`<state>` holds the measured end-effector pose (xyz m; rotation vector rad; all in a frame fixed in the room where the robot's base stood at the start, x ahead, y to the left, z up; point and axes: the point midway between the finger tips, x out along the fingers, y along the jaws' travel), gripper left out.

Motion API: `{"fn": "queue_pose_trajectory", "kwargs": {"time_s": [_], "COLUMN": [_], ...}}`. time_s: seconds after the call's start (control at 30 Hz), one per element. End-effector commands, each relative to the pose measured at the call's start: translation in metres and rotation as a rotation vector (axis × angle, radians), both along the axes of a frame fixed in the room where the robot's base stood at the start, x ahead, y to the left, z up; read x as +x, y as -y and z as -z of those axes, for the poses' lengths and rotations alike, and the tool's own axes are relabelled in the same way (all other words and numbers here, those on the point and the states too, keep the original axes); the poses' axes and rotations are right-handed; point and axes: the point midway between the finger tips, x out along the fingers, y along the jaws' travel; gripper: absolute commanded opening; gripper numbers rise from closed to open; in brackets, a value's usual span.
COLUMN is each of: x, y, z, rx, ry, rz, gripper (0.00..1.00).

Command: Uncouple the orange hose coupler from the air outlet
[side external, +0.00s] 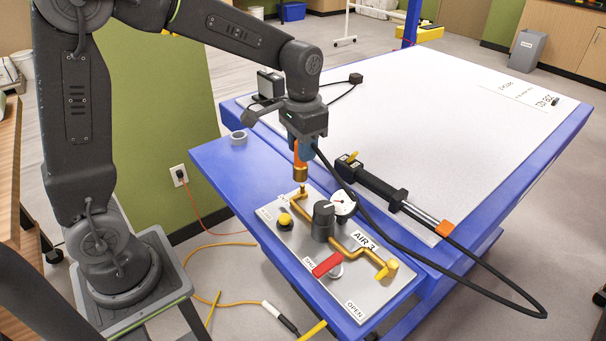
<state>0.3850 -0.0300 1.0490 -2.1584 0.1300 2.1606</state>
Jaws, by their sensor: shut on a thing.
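My gripper (305,146) points down over the left end of the metal air panel (345,294) and is shut on the orange hose coupler (299,160). The coupler is upright, with a brass lower end. Directly below it is the brass air outlet (302,190), at the upper left end of the brass pipe on the panel. The coupler's lower end is at or just above the outlet; I cannot tell whether they touch. The jaws partly hide the coupler's upper part.
A black-handled tool (375,184) with a black hose lies close to the right. A tape roll (238,138) sits left. The white tabletop (440,120) is mostly clear.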

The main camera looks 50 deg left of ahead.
Motion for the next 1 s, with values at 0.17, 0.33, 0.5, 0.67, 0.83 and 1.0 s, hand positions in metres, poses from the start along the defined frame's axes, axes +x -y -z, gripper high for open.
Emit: {"fn": "queue_pose_trajectory", "kwargs": {"time_s": [0.17, 0.33, 0.5, 0.67, 0.83, 1.0], "x": [0.001, 0.001, 0.0, 0.0, 0.0, -0.001], "y": [0.0, 0.0, 0.0, 0.0, 0.0, -0.009], "z": [-0.015, -0.031, -0.045, -0.05, -0.05, -0.05], "rx": [0.0, 0.0, 0.0, 0.0, 0.0, 0.0], "ry": [0.003, 0.005, 0.002, 0.002, 0.002, 0.002], "rz": [0.0, 0.0, 0.0, 0.0, 0.0, -0.004], "gripper": [0.0, 0.0, 0.0, 0.0, 0.0, 0.0]}}
